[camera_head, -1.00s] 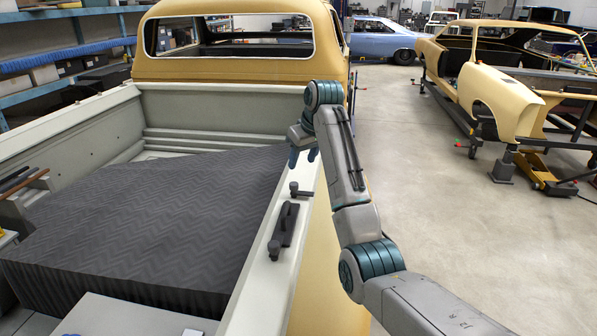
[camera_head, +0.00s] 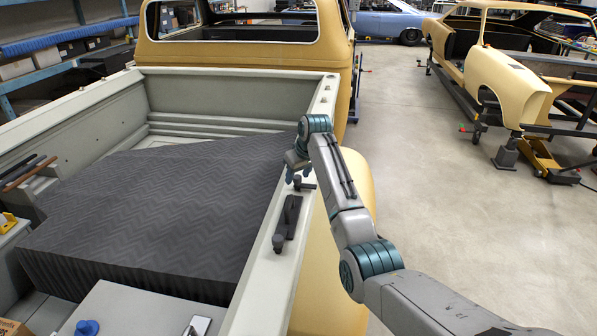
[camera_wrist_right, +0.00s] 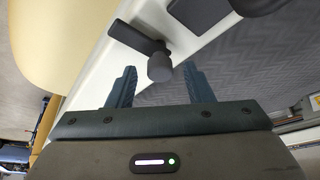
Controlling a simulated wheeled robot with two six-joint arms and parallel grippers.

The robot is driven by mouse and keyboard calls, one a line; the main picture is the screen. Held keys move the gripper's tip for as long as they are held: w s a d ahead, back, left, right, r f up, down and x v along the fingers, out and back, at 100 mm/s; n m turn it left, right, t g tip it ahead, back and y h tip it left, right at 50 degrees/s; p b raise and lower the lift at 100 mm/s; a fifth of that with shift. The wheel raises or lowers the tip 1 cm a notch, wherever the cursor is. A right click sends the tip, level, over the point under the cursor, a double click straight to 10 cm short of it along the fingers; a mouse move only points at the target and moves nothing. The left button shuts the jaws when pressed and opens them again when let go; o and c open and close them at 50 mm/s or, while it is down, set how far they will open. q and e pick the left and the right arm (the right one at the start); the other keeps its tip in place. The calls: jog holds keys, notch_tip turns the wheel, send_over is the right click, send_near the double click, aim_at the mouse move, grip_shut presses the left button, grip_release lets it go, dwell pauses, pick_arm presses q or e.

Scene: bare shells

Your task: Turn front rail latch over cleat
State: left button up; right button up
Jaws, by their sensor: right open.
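On the pale bed rail sits a dark elongated fitting (camera_head: 287,220) with a rounded knob at its near end. Just beyond it is a small dark arm with a round knob (camera_head: 305,185), also in the right wrist view (camera_wrist_right: 159,66). I cannot tell for certain which is latch and which is cleat. My right gripper (camera_head: 299,178) is over the rail at the small knob. In the wrist view its two blue fingers (camera_wrist_right: 160,75) are open, with the knob near and between their tips. Contact is not clear. My left gripper is not in view.
The rail (camera_head: 262,262) runs along the truck bed's right side. A dark ribbed cover (camera_head: 160,210) fills much of the bed. A grey box (camera_head: 130,312) with a blue item (camera_head: 87,327) is at the near end. Open floor (camera_head: 440,190) lies to the right.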

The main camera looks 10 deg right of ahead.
jog(key=shift+s, duration=0.1)
jog(key=c, duration=1)
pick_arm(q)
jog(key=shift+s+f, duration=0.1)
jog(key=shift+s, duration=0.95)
